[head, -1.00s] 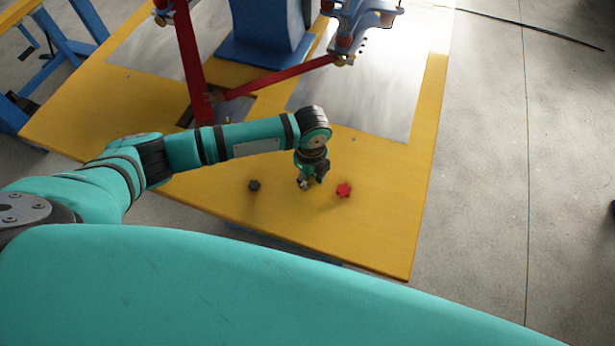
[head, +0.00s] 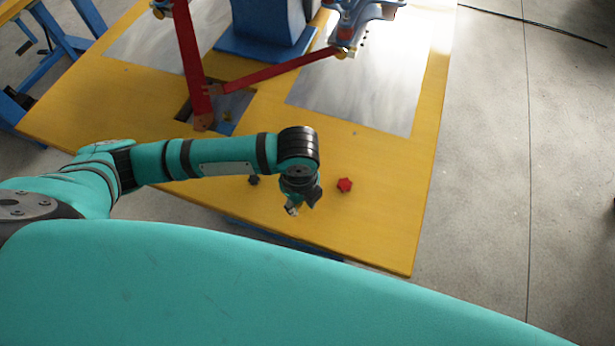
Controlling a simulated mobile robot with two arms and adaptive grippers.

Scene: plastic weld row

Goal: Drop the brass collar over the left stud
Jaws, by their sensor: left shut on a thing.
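My left gripper (head: 292,208) hangs over the front part of the yellow table, pointing down, between a dark knob and a red knob. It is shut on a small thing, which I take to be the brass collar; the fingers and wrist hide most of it. I cannot make out the left stud for certain in this view. My right gripper is out of view.
The yellow table (head: 385,225) carries a dark knob (head: 253,180), partly beside my forearm, and a red star-shaped knob (head: 345,185). Red bars (head: 280,74) and a blue machine column (head: 268,25) stand behind. The table's right front area is clear.

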